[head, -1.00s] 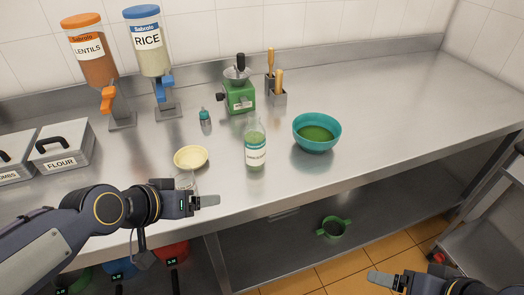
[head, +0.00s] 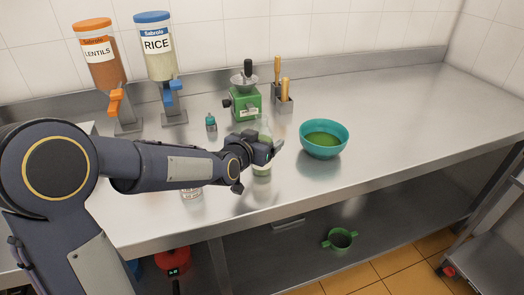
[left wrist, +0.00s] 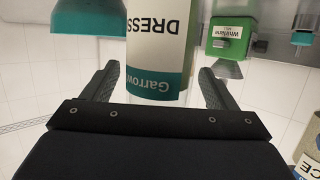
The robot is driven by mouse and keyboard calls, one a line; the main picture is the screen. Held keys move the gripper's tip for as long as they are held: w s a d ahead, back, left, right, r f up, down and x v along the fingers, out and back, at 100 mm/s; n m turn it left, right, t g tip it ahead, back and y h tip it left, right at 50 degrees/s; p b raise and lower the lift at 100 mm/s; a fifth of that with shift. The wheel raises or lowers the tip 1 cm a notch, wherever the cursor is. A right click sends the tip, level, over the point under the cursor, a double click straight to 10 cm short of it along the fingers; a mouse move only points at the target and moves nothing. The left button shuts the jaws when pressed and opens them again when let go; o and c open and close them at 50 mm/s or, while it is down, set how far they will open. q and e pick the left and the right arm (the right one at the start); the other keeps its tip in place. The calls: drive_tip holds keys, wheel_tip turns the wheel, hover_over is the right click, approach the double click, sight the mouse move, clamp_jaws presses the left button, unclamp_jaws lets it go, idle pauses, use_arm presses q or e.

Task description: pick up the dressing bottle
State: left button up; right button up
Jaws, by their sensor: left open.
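The dressing bottle (head: 263,171) stands upright on the steel counter, left of the teal bowl. It is clear with pale green contents; my gripper hides its middle in the head view. In the left wrist view its white and teal label (left wrist: 155,45) appears upside down, between the two fingers. My left gripper (head: 268,148) is at the bottle's mid height. Its jaws (left wrist: 158,78) are open, one finger on each side of the bottle, with no clear grip on it. My right gripper is out of view.
The teal bowl (head: 323,149) of green contents stands just right of the bottle. Behind are a green grinder (head: 246,103), a utensil holder (head: 283,101) and a small teal-capped bottle (head: 211,124). A glass jar (head: 191,193) is partly hidden by my arm. The counter's right side is clear.

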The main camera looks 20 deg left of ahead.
use_arm(q)
drive_tip(key=shift+x, duration=0.9)
drive_tip(key=shift+c, duration=0.3)
drive_tip(key=c, duration=1.2)
drive_tip(key=shift+c, duration=0.3)
drive_tip(key=shift+r, duration=0.2)
